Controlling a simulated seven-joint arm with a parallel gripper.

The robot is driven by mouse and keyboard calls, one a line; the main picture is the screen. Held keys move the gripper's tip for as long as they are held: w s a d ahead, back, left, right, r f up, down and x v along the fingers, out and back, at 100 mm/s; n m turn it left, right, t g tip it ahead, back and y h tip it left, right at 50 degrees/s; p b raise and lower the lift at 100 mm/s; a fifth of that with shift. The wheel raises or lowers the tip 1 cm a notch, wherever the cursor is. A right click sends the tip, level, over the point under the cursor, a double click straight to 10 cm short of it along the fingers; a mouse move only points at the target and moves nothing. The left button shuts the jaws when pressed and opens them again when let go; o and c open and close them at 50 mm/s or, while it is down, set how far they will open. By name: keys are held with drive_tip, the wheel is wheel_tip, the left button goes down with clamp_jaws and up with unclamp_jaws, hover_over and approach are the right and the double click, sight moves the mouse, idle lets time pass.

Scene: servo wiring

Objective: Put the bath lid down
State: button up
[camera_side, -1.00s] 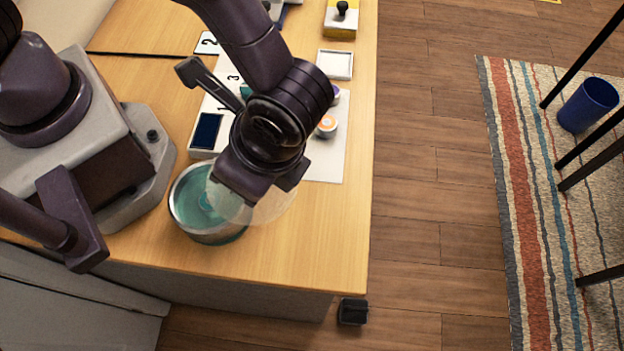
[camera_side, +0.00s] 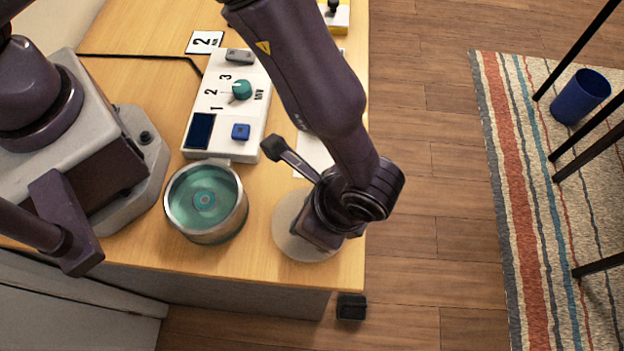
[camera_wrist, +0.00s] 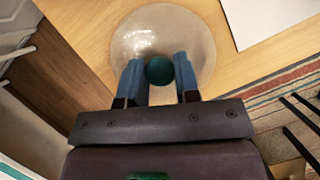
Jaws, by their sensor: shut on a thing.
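The bath lid is a round, see-through disc (camera_side: 290,228) with a dark teal knob that shows in the wrist view (camera_wrist: 160,70). My gripper (camera_wrist: 159,75) is shut on the knob, one blue finger on each side. In the side view my gripper (camera_side: 318,235) is over the lid and hides its right part and the knob. The lid is at the front right of the wooden table, low over or on the top; I cannot tell whether it touches. The bath (camera_side: 207,202), a round metal pot with teal liquid, stands open to the left, apart from the lid.
A white control panel (camera_side: 228,103) with a teal dial and blue button lies behind the bath. A white sheet (camera_wrist: 270,20) lies behind the lid. The table's right and front edges are close to the lid. A blue bin (camera_side: 580,97) stands on the rug.

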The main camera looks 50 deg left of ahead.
drive_tip(key=o, duration=0.9)
drive_tip(key=shift+f, duration=0.1)
drive_tip(key=v, duration=1.2)
